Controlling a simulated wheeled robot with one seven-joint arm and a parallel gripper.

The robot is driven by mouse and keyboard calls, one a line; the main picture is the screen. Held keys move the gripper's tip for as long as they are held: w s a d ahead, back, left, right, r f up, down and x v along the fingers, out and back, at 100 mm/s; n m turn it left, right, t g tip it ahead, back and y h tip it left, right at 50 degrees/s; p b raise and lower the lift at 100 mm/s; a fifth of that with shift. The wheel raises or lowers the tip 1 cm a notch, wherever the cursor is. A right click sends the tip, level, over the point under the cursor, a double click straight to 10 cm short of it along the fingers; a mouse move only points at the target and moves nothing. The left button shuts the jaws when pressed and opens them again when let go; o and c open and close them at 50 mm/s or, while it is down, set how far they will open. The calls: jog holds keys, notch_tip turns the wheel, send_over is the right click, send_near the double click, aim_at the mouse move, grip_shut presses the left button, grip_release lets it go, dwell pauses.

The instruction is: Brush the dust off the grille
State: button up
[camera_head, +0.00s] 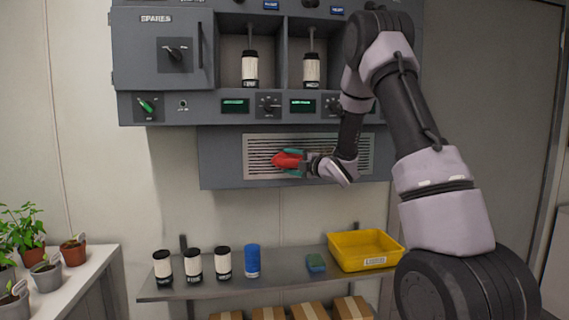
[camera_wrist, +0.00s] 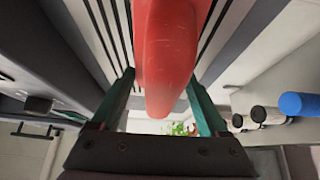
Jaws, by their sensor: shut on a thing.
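The grille (camera_head: 258,163) is a pale panel with dark horizontal slots, set in the grey housing below the chambers. It also shows in the wrist view (camera_wrist: 98,30), close behind the gripper. My gripper (camera_head: 297,163) is in front of the grille's middle, with its teal fingers shut on a red brush (camera_head: 287,160). In the wrist view the brush's red body (camera_wrist: 167,55) sits between the two fingers (camera_wrist: 160,105). The bristles are hidden, so I cannot tell whether they touch the slots. Dust on the grille is too fine to make out.
Two canisters (camera_head: 311,70) stand in the chambers above. Potted plants (camera_head: 73,250) are on a bench at left.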

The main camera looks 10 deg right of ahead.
aim_at(281, 154)
jog(key=d, duration=1.8)
jog(key=shift+d, duration=0.15)
jog(key=shift+w+a, duration=0.15)
jog(key=shift+a, duration=0.3)
jog(key=shift+a+r, duration=0.1)
jog(key=shift+a, duration=0.75)
jog(key=shift+c, duration=1.2)
jog(key=shift+w+a, duration=0.1)
jog(key=shift+a, duration=9)
jog(key=shift+r, duration=1.1)
jog(key=shift+d, duration=1.95)
